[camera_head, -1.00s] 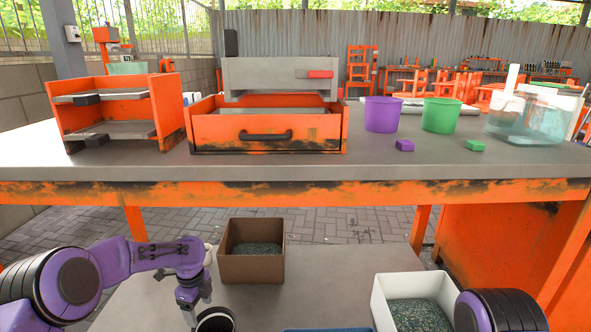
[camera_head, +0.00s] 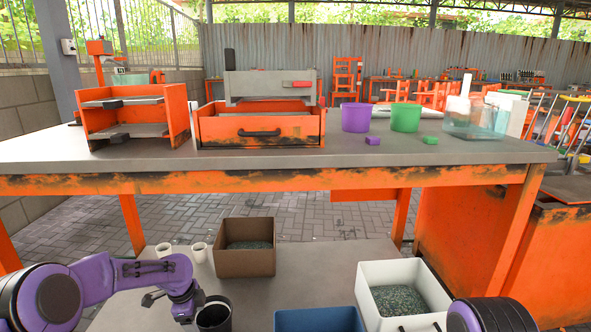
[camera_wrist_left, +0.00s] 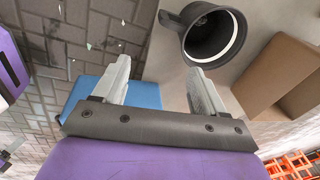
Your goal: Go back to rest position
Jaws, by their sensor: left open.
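My left gripper (camera_wrist_left: 158,78) is open and empty in the left wrist view, with its two grey fingers spread apart. In the head view my purple left arm comes in low at the left, its gripper pointing down beside a black mug (camera_head: 214,317). The mug also shows just beyond the fingertips in the left wrist view (camera_wrist_left: 205,50), apart from them.
A low grey surface holds a brown box (camera_head: 245,262), a white box (camera_head: 375,308), a blue container (camera_head: 318,320) and two white cups (camera_head: 199,252). Behind stands an orange workbench (camera_head: 300,180) with a drawer unit (camera_head: 262,130), purple bucket (camera_head: 356,118) and green bucket (camera_head: 405,118).

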